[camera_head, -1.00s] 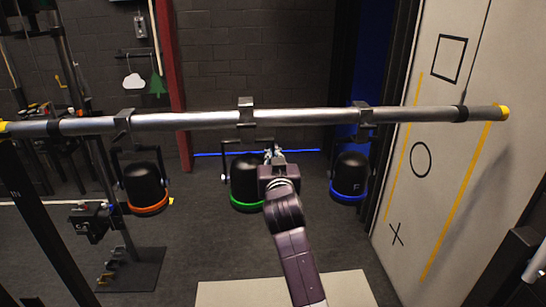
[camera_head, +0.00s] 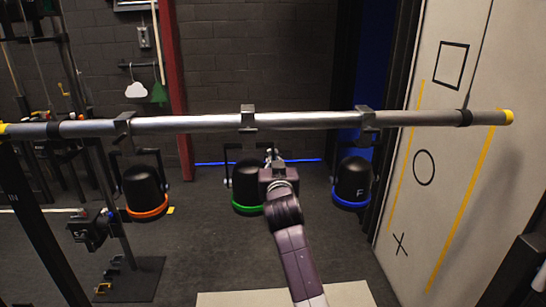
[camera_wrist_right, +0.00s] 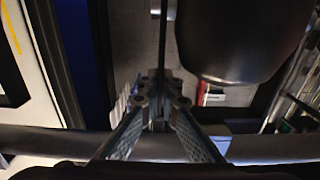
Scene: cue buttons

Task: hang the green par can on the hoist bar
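The green par can (camera_head: 246,186), a black can with a green rim, is under the hoist bar (camera_head: 310,121). A clamp (camera_head: 248,115) sits over the bar directly above it. My right gripper (camera_head: 273,160) is at the right side of this can's yoke. In the right wrist view, the fingers (camera_wrist_right: 160,92) close on a thin dark strip (camera_wrist_right: 163,45), apparently the yoke arm, with the black can body (camera_wrist_right: 245,38) beside it. The gripper hides part of the yoke, and I cannot tell how firmly the clamp is seated. My left gripper is not in view.
An orange-rimmed can (camera_head: 145,188) hangs to the left and a blue-rimmed can (camera_head: 351,180) to the right, both close by. A pale panel (camera_head: 440,150) with symbols stands at the right. A pale flat surface (camera_head: 345,294) lies below my right arm.

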